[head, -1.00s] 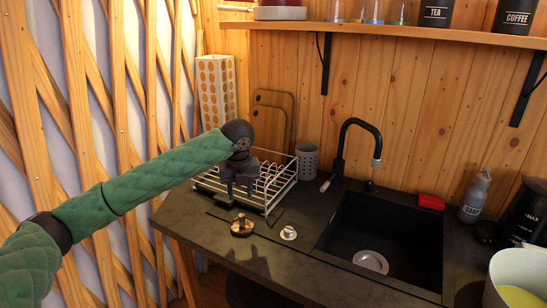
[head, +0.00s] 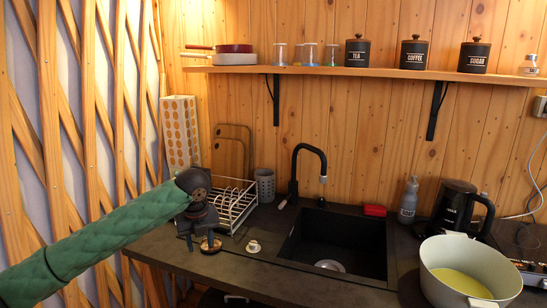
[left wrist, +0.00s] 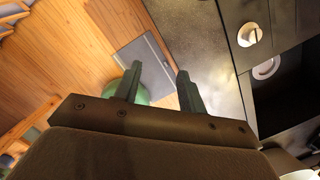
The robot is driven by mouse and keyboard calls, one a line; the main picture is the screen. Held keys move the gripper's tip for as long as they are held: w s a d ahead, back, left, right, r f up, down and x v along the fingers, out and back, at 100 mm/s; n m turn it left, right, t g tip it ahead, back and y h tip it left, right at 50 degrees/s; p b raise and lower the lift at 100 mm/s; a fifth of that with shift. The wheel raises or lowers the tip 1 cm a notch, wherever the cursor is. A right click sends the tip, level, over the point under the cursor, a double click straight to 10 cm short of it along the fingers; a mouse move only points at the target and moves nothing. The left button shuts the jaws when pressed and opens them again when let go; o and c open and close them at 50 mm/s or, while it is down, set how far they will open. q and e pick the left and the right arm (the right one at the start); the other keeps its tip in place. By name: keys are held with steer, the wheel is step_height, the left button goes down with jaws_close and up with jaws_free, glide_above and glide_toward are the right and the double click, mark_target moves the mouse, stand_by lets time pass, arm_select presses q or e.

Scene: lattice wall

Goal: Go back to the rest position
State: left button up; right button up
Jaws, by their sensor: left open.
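My left arm, in a green quilted sleeve, comes in from the left in the head view. Its dark gripper (head: 200,240) hangs over the left part of the dark counter (head: 175,250), in front of the dish rack. In the left wrist view the two fingers (left wrist: 160,88) stand well apart with nothing held between them. A small round brown-topped object (head: 211,246) shows just beside the fingertips in the head view; I cannot tell the gap. My right gripper is not in view.
The white dish rack (head: 235,204) stands behind my gripper. A small white cup-like item (head: 253,247) sits near the black sink (head: 345,248). A pot (head: 470,268) and black kettle (head: 455,205) stand at right. A shelf (head: 370,71) runs above. The lattice wall (head: 85,110) is at left.

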arm_select(q)
steer(key=s+d+f+n+t+h, duration=0.1)
steer(key=s+d+f+n+h, duration=0.1)
steer(key=s+d+f+n, duration=0.55)
steer(key=s+d+f+n+h, duration=0.2)
steer(key=s+d+f+n, duration=0.2)
steer(key=s+f, duration=0.65)
steer(key=s+a+f+n+y, duration=0.1)
steer(key=s+a+f+n, duration=0.3)
steer(key=s+n, duration=0.3)
steer(key=s+a+f+n+y, duration=0.1)
steer(key=s+a+f+n, duration=0.35)
steer(key=s, duration=0.45)
steer(key=s+a+f+n+y, duration=0.1)
steer(key=s+a+f+n, duration=0.25)
steer(key=s+n, duration=0.35)
steer(key=s+d+f, duration=0.1)
steer(key=d+f, duration=0.1)
steer(key=f, duration=1)
steer(key=s+d+f+m+g, duration=0.1)
steer(key=d+f, duration=0.2)
steer(key=f, duration=1)
steer(key=shift+s, duration=0.25)
